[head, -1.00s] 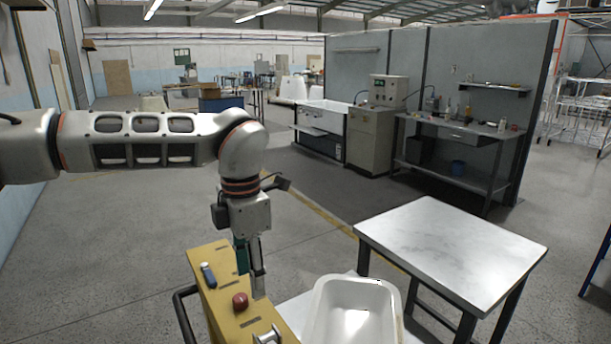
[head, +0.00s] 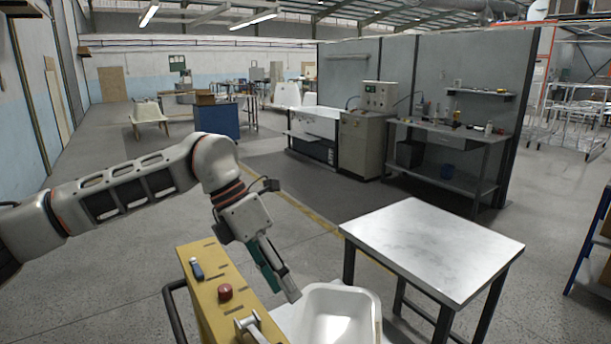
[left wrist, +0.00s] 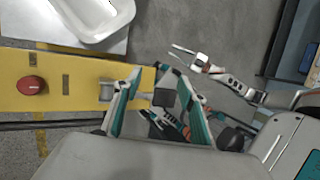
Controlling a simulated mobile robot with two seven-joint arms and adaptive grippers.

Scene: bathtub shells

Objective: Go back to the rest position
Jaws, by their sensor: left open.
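My left gripper (head: 279,271) hangs tilted at the end of my left arm, beside the yellow panel and near the white tub. In the left wrist view my left gripper (left wrist: 170,80) has its two fingers spread, with nothing held between them. My right gripper is not in the head view.
A white-topped table (head: 432,245) stands further right. Open floor (head: 110,270) lies left of the panel.

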